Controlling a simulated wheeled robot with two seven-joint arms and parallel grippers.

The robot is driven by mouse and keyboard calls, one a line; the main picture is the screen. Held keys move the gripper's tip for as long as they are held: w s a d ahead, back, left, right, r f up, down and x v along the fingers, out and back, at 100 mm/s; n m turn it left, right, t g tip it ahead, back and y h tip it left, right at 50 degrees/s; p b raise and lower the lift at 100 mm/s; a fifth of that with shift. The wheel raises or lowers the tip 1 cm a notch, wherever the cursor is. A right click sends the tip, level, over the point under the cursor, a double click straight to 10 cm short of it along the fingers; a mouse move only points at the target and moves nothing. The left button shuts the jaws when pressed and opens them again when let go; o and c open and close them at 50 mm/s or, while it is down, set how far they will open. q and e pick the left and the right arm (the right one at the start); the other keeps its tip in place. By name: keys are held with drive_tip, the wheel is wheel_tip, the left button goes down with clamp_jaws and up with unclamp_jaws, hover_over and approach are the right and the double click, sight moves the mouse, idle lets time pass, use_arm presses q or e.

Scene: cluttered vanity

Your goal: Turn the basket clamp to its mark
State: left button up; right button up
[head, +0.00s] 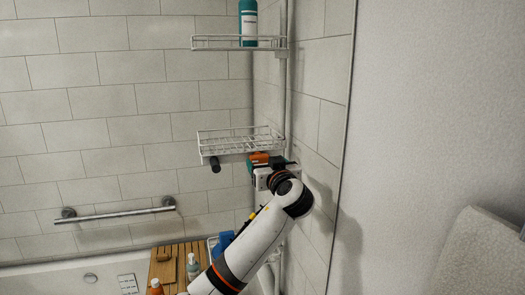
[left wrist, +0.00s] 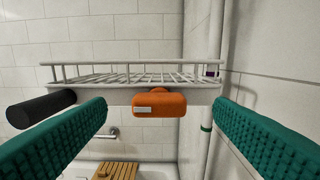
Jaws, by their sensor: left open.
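The basket clamp (left wrist: 158,103) is an orange block with a pale stripe on its front, below the front rail of a white wire basket (left wrist: 135,84). In the head view, the orange clamp (head: 259,157) shows under the right part of the middle basket (head: 215,149). My left gripper (head: 266,168) is at the clamp in the head view. In the left wrist view, its two teal fingers are open, one on each side of the clamp with gaps between. A small purple patch (left wrist: 211,72) shows by the pole; I cannot tell whether it is the mark. My right gripper is not in view.
A black cylinder (left wrist: 40,107) hangs under the basket's left end. A white pole (left wrist: 195,120) with a green band stands at the right. A teal bottle (head: 248,22) stands on the upper shelf. A wooden board (head: 165,272) with bottles lies below, over the tub.

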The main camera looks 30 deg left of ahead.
sight(261, 157)
use_arm(q)
drive_tip(key=p+x, duration=0.1)
drive_tip(key=x, duration=0.3)
drive_tip(key=shift+r+p, duration=0.15)
drive_tip(key=shift+p, duration=0.15)
drive_tip(key=shift+w+a, duration=0.3)
drive_tip(key=shift+a, duration=0.1)
drive_tip(key=shift+f, duration=0.2)
drive_tip(key=c, duration=1)
